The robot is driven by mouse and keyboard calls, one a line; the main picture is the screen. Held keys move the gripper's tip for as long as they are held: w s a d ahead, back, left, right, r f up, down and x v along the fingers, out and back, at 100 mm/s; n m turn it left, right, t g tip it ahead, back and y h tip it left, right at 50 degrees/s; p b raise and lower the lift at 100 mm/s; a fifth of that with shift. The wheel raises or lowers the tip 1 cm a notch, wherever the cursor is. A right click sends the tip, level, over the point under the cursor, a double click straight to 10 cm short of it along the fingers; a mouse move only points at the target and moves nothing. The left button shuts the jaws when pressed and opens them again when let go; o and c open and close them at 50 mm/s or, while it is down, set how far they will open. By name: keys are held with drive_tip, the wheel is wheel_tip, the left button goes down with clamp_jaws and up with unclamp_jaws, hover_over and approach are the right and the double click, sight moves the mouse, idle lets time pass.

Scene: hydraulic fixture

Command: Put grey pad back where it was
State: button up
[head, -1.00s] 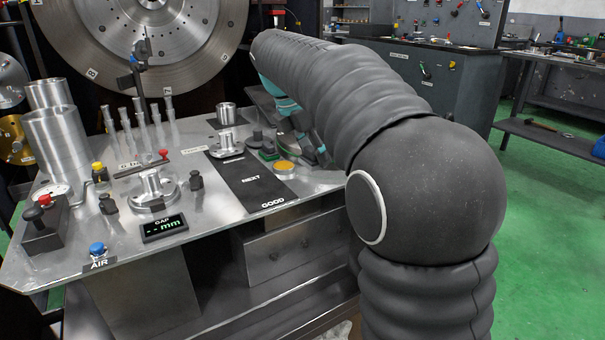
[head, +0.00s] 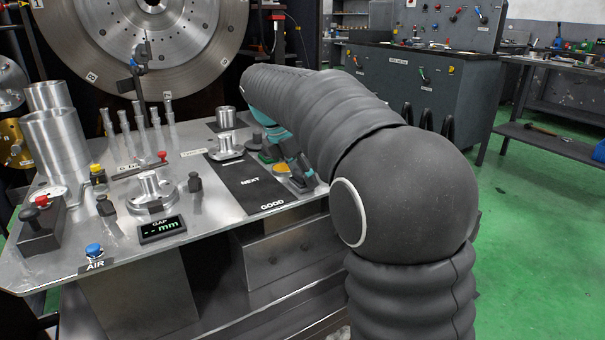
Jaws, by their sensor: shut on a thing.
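My gripper (head: 300,178), with teal parts and dark fingers, is low over the right edge of the metal bench. It is shut, fingers pointing down, just right of a yellow round pad (head: 281,168). The grey pad in its grip is mostly hidden by the fingers and my arm, so I cannot tell whether it touches the bench. A green pad (head: 265,157) lies just behind the yellow one, partly covered by my gripper.
A gap display (head: 162,228), metal cylinders (head: 55,140) and a large disc (head: 150,40) stand further left and behind.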

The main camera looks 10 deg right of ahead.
drive_tip(key=o, duration=1.4)
drive_tip(key=shift+c, duration=0.2)
drive_tip(key=shift+r, duration=0.1)
drive_tip(key=p+v, duration=0.3)
drive_tip(key=v, duration=0.9)
drive_tip(key=s+d+f+m+t+y, duration=0.1)
drive_tip(key=s+d+m, duration=0.2)
drive_tip(key=s+m, duration=0.35)
drive_tip(key=s+f+m+t+y, duration=0.1)
drive_tip(key=s+f+m, duration=0.6)
drive_tip(key=s, duration=0.4)
drive_tip(key=s+d+f+m+t+y, duration=0.1)
drive_tip(key=s+f+m+t+y, duration=0.1)
drive_tip(key=s+f+m, duration=0.6)
drive_tip(key=s+f, duration=0.1)
drive_tip(key=s, duration=0.2)
drive_tip(key=shift+s+f, duration=0.3)
drive_tip(key=shift+s, duration=0.05)
